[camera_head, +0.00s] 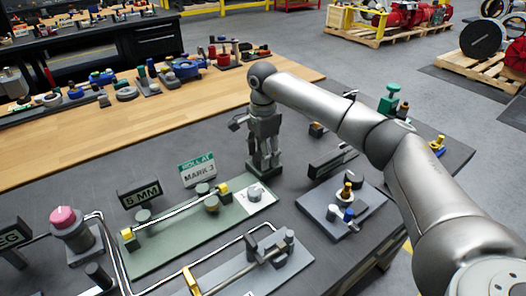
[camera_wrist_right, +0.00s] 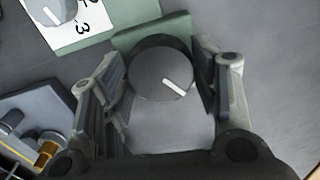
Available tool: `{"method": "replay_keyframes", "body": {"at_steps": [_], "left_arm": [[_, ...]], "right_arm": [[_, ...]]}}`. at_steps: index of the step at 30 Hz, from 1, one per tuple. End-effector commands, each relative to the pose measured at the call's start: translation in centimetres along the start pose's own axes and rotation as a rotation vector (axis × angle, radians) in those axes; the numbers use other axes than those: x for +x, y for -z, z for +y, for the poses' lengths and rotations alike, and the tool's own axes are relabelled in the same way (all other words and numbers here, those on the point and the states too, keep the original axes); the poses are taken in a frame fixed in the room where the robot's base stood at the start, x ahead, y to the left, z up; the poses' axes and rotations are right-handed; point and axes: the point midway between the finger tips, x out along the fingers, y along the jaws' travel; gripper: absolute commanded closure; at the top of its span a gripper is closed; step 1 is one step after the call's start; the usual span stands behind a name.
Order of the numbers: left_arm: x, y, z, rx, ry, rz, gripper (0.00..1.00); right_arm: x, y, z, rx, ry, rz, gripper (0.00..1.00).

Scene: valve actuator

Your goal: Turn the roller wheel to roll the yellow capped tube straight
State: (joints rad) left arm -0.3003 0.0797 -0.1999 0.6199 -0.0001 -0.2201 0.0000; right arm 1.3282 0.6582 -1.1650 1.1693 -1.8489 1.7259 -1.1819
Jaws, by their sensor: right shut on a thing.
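The yellow capped tube (camera_head: 180,212) is a thin, light rod lying along the green plate (camera_head: 165,262), with a yellow cap at each end. It rests among dark rollers. I cannot tell from here how straight it is. The roller wheel (camera_wrist_right: 158,62) is a dark round knob with a white line, at the plate's far right end; the line points down and right in the wrist view. My right gripper (camera_head: 263,160) points down over the wheel and is shut on it, one finger on each side (camera_wrist_right: 162,85). It hides most of the wheel in the head view. My left gripper is not in view.
A white dial card (camera_head: 256,196) sits beside the wheel. A "5 MM" sign (camera_head: 139,194) and a "ROLL AT MARK 3" sign (camera_head: 198,172) stand behind the plate. A grey fixture (camera_head: 342,212) is to the right, and a pink knob (camera_head: 64,218) is at left.

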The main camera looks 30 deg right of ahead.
Motion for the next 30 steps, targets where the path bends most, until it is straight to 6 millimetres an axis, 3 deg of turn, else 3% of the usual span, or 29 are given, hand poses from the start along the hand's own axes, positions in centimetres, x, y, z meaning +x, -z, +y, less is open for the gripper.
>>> {"method": "replay_keyframes", "body": {"at_steps": [30], "left_arm": [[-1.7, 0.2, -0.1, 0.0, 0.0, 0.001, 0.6]], "right_arm": [[-0.2, 0.2, -0.3, 0.968, 0.003, 0.002, 0.68]]}}
